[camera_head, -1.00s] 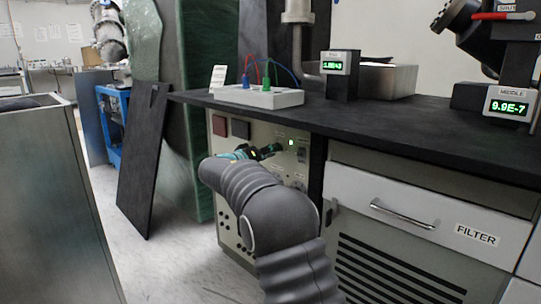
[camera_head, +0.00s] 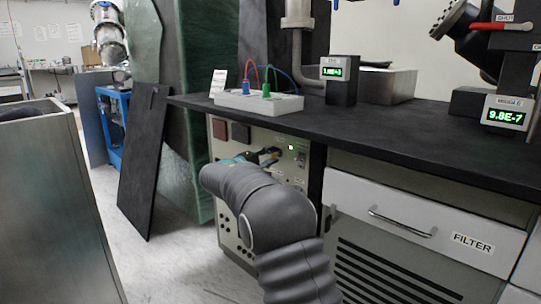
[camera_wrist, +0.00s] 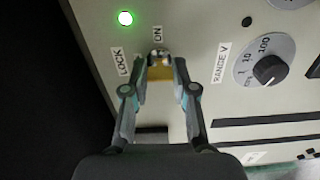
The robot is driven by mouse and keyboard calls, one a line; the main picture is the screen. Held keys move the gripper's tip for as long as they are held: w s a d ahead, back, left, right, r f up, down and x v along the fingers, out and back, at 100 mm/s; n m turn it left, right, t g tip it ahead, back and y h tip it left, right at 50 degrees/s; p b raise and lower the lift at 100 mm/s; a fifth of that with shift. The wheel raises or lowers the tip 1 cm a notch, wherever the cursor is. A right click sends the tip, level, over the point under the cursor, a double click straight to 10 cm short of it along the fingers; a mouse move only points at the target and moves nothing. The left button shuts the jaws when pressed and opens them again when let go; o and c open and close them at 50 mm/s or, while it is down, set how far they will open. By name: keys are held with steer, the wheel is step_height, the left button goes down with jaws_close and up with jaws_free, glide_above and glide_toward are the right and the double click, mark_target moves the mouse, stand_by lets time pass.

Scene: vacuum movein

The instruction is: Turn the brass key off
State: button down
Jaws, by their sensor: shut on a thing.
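The brass key (camera_wrist: 160,73) is in the lock on the pale control panel, seen in the wrist view below the ON label (camera_wrist: 157,32) and beside the LOCK label (camera_wrist: 121,61). My gripper (camera_wrist: 162,68) is shut on the key, one fingertip on each side of it. The fingers hide part of the key, and its exact angle is hard to tell. In the head view my gripper (camera_head: 270,157) is at the panel front, and the key cannot be made out there. A green lamp (camera_wrist: 125,18) is lit near the lock; it also shows in the head view (camera_head: 291,148).
A RANGE V dial (camera_wrist: 268,68) is right of the lock. The black benchtop (camera_head: 360,128) overhangs the panel (camera_head: 230,190). A dark board (camera_head: 147,160) leans at the left. A FILTER drawer (camera_head: 415,215) is at the right. Floor shows at the lower left.

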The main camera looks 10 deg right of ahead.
steer(key=shift+n, duration=0.3)
steer(key=c, duration=0.9)
jaws_free()
steer(key=shift+a, duration=0.1)
steer(key=v, duration=1.2)
